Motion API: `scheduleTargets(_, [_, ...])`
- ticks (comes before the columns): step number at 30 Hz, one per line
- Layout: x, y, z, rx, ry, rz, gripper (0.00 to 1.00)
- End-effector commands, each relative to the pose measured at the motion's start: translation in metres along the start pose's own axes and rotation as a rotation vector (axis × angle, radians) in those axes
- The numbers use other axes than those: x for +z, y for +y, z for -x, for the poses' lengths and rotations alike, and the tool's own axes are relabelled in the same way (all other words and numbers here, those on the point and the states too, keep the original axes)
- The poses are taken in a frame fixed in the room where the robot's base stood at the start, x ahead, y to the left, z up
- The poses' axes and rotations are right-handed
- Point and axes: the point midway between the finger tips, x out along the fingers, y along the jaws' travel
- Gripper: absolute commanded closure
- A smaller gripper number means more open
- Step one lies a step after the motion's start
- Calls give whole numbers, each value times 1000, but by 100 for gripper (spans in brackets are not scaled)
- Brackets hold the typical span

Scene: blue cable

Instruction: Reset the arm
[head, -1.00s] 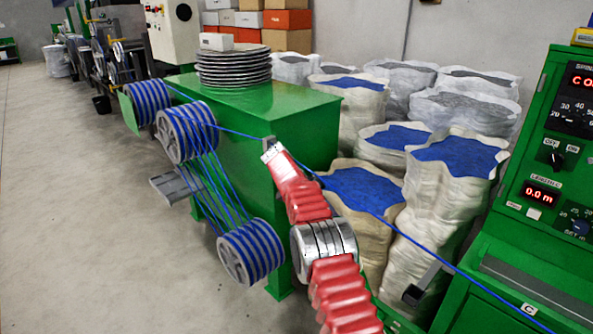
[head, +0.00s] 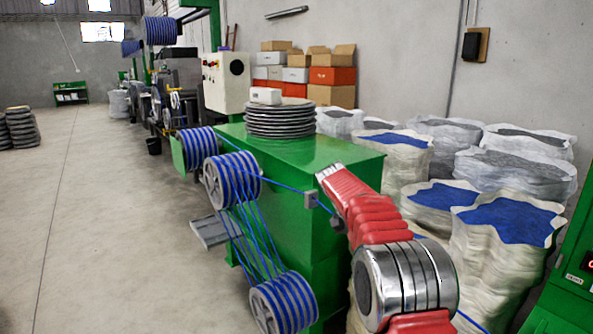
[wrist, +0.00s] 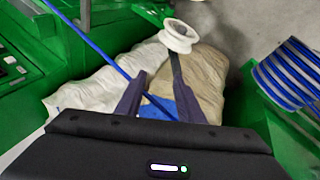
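My arm, red with a silver joint, reaches up and away in the head view; my gripper's fingers are not clear there. In the wrist view my gripper (wrist: 156,76) has its two dark fingers spread apart, with nothing held between them. The thin blue cable (head: 278,184) runs from the striped drums toward my arm, which hides part of it. It also shows in the wrist view (wrist: 91,47), slanting down past the left finger. Whether it touches a finger, I cannot tell. A white pulley (wrist: 178,37) stands beyond the fingertips.
Blue-wound drums (head: 232,181) hang on the green machine (head: 345,212), with stacked discs (head: 279,118) on top. Sacks (head: 508,222) of blue and grey granules crowd the right. A green control cabinet (head: 566,285) is at the right edge.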

Motion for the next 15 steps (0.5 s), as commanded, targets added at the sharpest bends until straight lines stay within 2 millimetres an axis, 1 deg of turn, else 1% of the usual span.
scheduleTargets(1, [3,6,6,-12,2,8,66])
scheduleTargets(3, [6,13,13,-29,5,23,66])
scheduleTargets(15, [36,51,48,-125,24,104,66])
